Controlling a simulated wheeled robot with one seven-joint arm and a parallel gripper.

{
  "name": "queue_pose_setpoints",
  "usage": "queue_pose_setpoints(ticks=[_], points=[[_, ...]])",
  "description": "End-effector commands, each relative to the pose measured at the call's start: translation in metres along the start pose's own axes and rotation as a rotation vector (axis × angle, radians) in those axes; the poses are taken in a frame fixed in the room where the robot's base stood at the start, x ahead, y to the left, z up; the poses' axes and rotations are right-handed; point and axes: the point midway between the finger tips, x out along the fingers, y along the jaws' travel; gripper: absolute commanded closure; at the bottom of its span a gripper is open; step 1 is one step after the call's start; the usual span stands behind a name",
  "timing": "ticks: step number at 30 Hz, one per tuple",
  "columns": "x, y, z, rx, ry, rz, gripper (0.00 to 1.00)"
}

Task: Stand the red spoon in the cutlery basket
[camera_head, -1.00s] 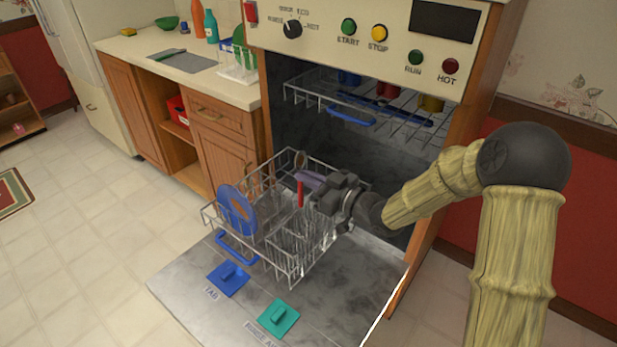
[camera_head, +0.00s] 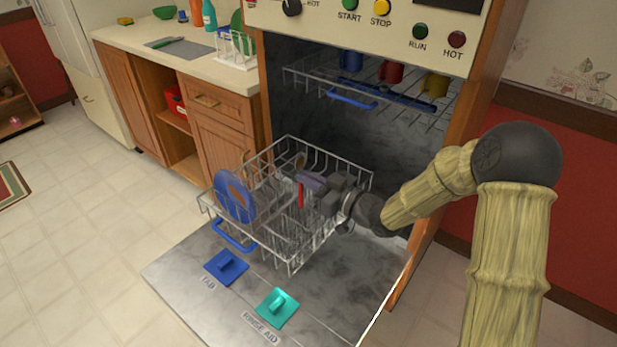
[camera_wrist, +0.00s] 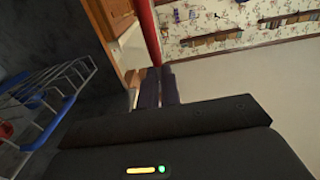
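The red spoon (camera_head: 300,194) is upright in the head view, a thin red strip at my gripper's left side. It also shows in the wrist view as a red bar (camera_wrist: 147,30) running down to between the two fingers. My gripper (camera_head: 313,185) is shut on it, over or within the right part of the pulled-out lower rack (camera_head: 228,226). The cutlery basket appears to be the fine-wire section (camera_head: 287,244) at the rack's front right. The spoon's lower end is among the wires, and I cannot tell whether it is inside the basket.
A blue plate (camera_head: 233,197) stands at the rack's left. The open door (camera_head: 190,268) lies below, with blue (camera_head: 226,267) and teal (camera_head: 277,307) lids. The upper rack (camera_head: 300,76) holds several mugs. The counter (camera_head: 110,38) is at left.

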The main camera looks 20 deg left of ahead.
Motion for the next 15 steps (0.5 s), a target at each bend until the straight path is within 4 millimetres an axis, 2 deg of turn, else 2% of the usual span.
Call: queue_pose_setpoints(ticks=[15], points=[[0.0, 0.0, 0.036, 0.0, 0.0, 0.0, 1.0]])
